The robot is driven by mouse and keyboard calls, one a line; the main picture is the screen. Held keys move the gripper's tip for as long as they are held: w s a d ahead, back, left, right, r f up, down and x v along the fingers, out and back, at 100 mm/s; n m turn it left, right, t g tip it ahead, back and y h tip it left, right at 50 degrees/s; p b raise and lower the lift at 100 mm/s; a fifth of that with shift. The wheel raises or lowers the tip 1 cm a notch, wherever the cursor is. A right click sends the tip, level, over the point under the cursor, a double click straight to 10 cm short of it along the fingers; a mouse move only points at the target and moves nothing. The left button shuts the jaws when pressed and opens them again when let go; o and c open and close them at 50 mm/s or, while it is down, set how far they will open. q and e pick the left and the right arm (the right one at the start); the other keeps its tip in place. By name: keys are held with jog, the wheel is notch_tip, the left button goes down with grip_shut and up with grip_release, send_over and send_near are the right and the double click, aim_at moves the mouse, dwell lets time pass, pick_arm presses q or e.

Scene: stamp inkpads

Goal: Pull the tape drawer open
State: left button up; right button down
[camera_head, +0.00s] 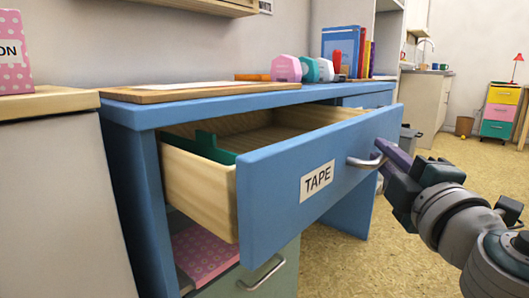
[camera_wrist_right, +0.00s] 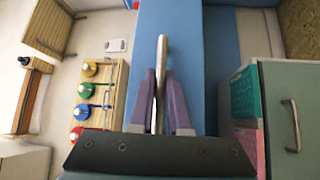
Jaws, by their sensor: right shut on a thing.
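The blue tape drawer (camera_head: 275,200) stands pulled out of the blue desk, with its pale wooden side and part of its inside showing. A white label (camera_head: 317,180) on its front reads TAPE. Its metal bar handle (camera_head: 364,162) is near the right end of the front and also shows in the right wrist view (camera_wrist_right: 161,52). My right gripper (camera_head: 384,156) is shut on this handle, its purple fingers on either side of the bar in the right wrist view (camera_wrist_right: 160,80). A green piece (camera_head: 204,146) shows inside the drawer. My left gripper is not in view.
The desk top (camera_head: 215,100) holds a wooden board (camera_head: 180,92), coloured stamp-like items (camera_head: 287,68) and books (camera_head: 342,48). Below the drawer is a grey-green drawer front (camera_head: 255,280) with a handle, and pink dotted material (camera_head: 205,250). Open floor (camera_head: 350,270) lies at the right.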

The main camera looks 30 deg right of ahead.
jog(key=shift+s+d, duration=0.25)
jog(key=shift+s, duration=0.35)
jog(key=shift+w, duration=0.1)
jog(key=c, duration=0.9)
grip_release()
jog(key=b+v, duration=0.2)
jog(key=v, duration=0.8)
